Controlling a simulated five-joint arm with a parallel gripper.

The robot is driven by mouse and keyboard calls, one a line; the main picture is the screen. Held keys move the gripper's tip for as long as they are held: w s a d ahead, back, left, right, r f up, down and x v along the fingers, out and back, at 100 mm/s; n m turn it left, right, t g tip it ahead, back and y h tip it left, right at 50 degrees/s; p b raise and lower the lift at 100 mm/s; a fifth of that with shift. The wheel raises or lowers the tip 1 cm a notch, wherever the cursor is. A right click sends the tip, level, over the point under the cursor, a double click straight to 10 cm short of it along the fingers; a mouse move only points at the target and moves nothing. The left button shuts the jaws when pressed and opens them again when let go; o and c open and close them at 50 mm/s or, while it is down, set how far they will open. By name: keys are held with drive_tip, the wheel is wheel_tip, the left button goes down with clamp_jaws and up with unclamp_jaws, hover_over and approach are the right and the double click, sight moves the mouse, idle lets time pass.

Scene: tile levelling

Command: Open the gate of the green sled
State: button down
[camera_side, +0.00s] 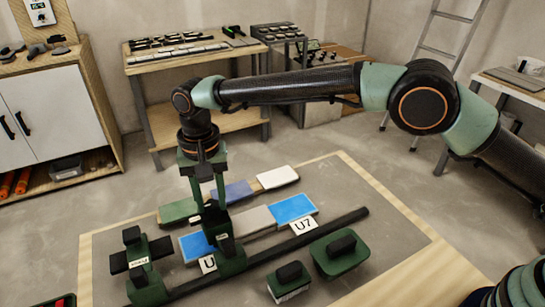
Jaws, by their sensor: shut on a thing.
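A green sled (232,262) sits on a long dark rail (300,241) among the tiles. A dark upright part, seemingly its gate (218,226), stands on the sled. My gripper (211,205) points straight down from above and is shut on the top of this dark part. The fingertips overlap it, so the exact grip and how far the gate is open cannot be told. The sled partly hides a blue tile (192,248) and a white label marked "U" (207,265).
A second green and black fixture (146,288) with a label stands to the left. Green, blue-violet, white, grey and bright blue tiles (292,208) lie behind the rail. Two green blocks with black handles (340,259) stand in front right. Bare grey floor (385,222) lies at right.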

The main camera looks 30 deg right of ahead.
sight(212, 203)
drive_tip(key=shift+r, duration=0.15)
drive_tip(key=c, duration=0.5)
unclamp_jaws()
wheel_tip(212, 203, up, 12)
idle(0.3)
